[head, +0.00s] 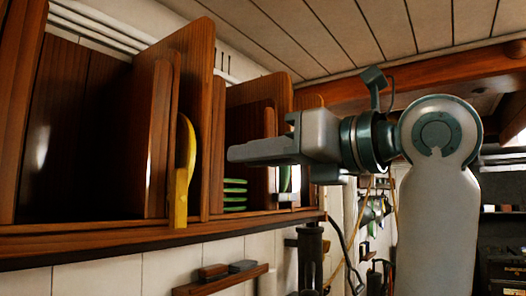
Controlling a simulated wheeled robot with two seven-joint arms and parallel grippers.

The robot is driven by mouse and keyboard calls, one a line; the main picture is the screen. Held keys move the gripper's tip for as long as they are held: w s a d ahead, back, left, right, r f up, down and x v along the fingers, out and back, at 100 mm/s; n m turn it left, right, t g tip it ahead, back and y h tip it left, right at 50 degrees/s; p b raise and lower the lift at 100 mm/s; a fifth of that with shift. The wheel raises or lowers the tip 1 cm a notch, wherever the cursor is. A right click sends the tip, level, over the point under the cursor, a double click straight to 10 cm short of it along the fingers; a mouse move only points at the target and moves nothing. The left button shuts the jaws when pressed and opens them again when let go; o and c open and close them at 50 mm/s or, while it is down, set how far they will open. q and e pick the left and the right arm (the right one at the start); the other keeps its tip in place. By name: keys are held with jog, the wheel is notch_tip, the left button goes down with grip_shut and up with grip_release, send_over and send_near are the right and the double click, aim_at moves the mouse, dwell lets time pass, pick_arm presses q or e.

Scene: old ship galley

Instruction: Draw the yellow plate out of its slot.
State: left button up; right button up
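The yellow plate (184,172) stands upright, nearly edge-on, in a slot of the wooden rack (202,120). Its lower front edge reaches the shelf lip, and wood dividers stand on both sides of it. A clear gap separates the fingertips from the plate. The fingers are seen from the side, so I cannot tell whether they are open.
Green stacked dishes (234,195) sit in the compartment right of the plate, below my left gripper. The shelf edge (120,242) runs along the front. A small wooden wall rack (222,281) is below. The left compartment (70,140) looks empty.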

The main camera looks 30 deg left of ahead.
aim_at(191, 162)
pick_arm(q)
jog(key=a+p, duration=0.1)
jog(key=a, duration=0.3)
jog(key=w+a+p, duration=0.1)
jog(key=a+p, duration=0.1)
jog(key=a, duration=0.3)
jog(key=w+a+p, duration=0.1)
jog(key=a+p, duration=0.1)
jog(key=a, duration=0.3)
jog(key=shift+r, duration=0.1)
jog(key=shift+w+a+p, duration=0.15)
jog(key=shift+a+p, duration=0.15)
jog(key=shift+a, duration=0.45)
grip_shut()
